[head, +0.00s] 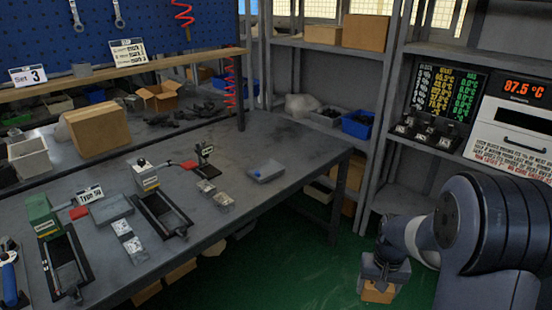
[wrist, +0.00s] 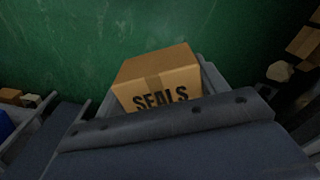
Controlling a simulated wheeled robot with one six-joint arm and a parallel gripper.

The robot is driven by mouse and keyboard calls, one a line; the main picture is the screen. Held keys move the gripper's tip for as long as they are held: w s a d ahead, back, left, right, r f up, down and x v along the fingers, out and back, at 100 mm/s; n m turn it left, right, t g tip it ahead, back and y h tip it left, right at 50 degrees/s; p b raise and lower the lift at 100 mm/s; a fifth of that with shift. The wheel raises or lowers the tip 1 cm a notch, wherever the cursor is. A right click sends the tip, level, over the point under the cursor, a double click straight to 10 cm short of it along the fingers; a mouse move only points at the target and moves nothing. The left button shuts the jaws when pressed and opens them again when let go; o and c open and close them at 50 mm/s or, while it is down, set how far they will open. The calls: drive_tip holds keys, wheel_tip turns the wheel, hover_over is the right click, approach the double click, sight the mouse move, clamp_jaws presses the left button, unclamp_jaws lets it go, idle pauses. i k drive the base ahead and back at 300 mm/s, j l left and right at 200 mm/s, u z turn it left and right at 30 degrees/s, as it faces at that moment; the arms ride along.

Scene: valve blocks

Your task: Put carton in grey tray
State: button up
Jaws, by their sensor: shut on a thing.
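My gripper (head: 380,274) hangs at the lower right of the head view, beyond the table's right end and over the green floor. It is shut on a small brown carton (head: 377,294), which sticks out below the fingers. In the wrist view the carton (wrist: 155,72) shows the printed word "SEALS"; its lower part is hidden behind the dark gripper body. A shallow grey tray (head: 110,208) lies on the table at the left, near the "Type" sign. A smaller grey-blue tray (head: 265,172) lies near the table's right end. I cannot tell which one the task means.
The dark workbench (head: 255,208) holds two black valve fixtures, small labelled parts and a larger cardboard box (head: 97,130). Shelves with a blue bin (head: 358,124) stand behind. A panel with a red temperature readout (head: 523,90) is at the right. The bench's right end is mostly clear.

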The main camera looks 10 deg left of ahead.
sight(270, 170)
drive_tip(key=i+u, duration=0.2)
drive_tip(key=i, duration=0.25)
drive_tip(key=i+l+u, duration=0.2)
drive_tip(key=i, duration=0.2)
drive_tip(key=i+l+u, duration=0.2)
drive_tip(key=i, duration=0.25)
drive_tip(key=i+l+u, duration=0.2)
drive_tip(key=i, duration=0.2)
drive_tip(key=i+l+u, duration=0.1)
drive_tip(key=i+u, duration=0.15)
drive_tip(key=i, duration=0.15)
drive_tip(key=i+l+u, duration=0.25)
drive_tip(key=i+j, duration=0.2)
drive_tip(key=j, duration=0.2)
